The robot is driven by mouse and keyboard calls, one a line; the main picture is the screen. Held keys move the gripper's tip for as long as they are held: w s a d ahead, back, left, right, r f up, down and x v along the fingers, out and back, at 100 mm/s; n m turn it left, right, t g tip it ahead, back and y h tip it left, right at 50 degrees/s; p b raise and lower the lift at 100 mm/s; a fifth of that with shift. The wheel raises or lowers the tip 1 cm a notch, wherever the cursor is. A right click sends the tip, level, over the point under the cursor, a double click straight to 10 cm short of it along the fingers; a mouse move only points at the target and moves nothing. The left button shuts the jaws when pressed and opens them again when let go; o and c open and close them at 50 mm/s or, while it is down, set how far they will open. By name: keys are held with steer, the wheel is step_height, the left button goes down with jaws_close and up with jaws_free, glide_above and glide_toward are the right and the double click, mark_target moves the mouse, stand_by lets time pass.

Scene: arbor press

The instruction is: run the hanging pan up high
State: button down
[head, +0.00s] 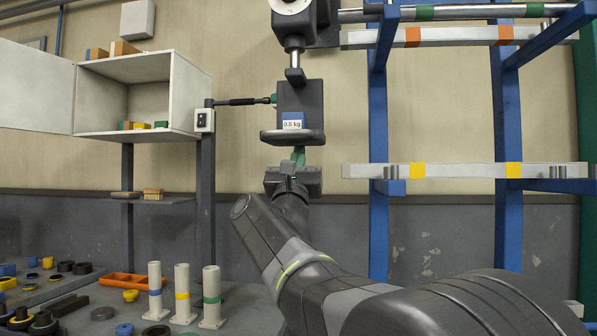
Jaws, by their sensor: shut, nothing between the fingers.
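The hanging pan (292,137) is a dark flat plate with a dark upright back, hung from a bright rod (295,76) under the press head. A blue and white block marked 0.5 kg (292,121) sits on it. My gripper (298,156) is directly below the pan in the picture, pointing up, with its green fingertips together and nothing between them. The fingertips reach close to the pan's underside; I cannot tell whether they touch it. My arm hides what is below and behind the gripper.
A black bar with a green end (272,99) runs from a post with a switch box (204,120) to the pan's left side. A blue rack (378,140) with grey rails stands right. An open white cabinet (150,95) is left. Upright tubes (182,295) stand on the bench below.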

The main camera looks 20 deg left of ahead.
steer(key=shift+f, duration=0.1)
steer(key=w+f+b+v, duration=0.2)
steer(key=b+v, duration=0.5)
steer(key=v, duration=0.5)
steer(key=shift+s+a+f, duration=0.2)
steer(key=shift+s+f, duration=0.05)
steer(key=shift+s, duration=0.1)
steer(key=s+r+p+x, duration=0.2)
steer(key=p+x, duration=0.5)
steer(key=x, duration=0.6)
steer(key=shift+d, duration=0.3)
steer(key=shift+f, duration=0.15)
